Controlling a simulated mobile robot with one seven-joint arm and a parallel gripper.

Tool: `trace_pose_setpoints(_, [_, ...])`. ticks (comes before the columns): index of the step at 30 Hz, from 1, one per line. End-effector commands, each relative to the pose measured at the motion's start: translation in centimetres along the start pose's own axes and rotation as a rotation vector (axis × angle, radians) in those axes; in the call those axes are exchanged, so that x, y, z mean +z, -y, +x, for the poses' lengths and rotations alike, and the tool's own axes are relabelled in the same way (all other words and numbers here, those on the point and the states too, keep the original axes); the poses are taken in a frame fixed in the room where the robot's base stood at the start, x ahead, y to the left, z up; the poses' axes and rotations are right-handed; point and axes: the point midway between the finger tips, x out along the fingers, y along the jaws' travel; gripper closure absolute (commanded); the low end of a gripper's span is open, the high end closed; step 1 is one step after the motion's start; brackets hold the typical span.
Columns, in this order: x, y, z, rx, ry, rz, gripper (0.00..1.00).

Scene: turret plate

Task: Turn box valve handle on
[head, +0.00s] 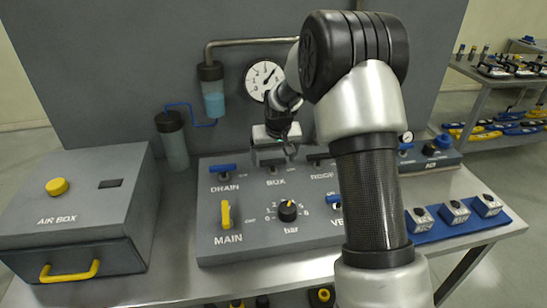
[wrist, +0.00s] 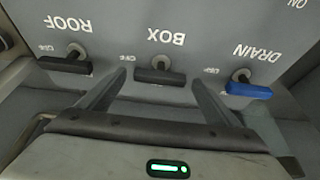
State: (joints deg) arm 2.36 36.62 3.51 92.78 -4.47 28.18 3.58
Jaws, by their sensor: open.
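The black BOX valve handle (wrist: 160,76) lies crosswise on the grey panel (wrist: 215,30), with the word OFF beside one end. My gripper (wrist: 158,80) is open and empty. In the wrist view its two fingertips stand on either side of the BOX handle, with gaps at both ends; I cannot tell how far above the panel they are. In the head view my gripper (head: 270,152) hangs over the back of the panel above the BOX label, and mostly hides the handle there.
The blue DRAIN handle (wrist: 248,90) and black ROOF handle (wrist: 65,66) flank the BOX handle closely. In front are the yellow MAIN handle (head: 226,214) and the black bar knob (head: 288,210). The grey air box (head: 80,205) stands at left. A gauge (head: 264,80) is behind.

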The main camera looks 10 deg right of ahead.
Motion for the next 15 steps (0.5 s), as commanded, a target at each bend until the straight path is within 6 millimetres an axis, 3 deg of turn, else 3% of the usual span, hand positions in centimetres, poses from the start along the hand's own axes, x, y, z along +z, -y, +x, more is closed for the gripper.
trace_pose_setpoints(2, [0.0,0.0,-0.01,0.0,0.0,0.0,0.18])
trace_pose_setpoints(9, [0.01,0.0,-0.03,0.0,0.0,0.0,0.56])
trace_pose_setpoints(15, [0.02,-0.06,-0.03,-0.005,0.001,-0.012,0.56])
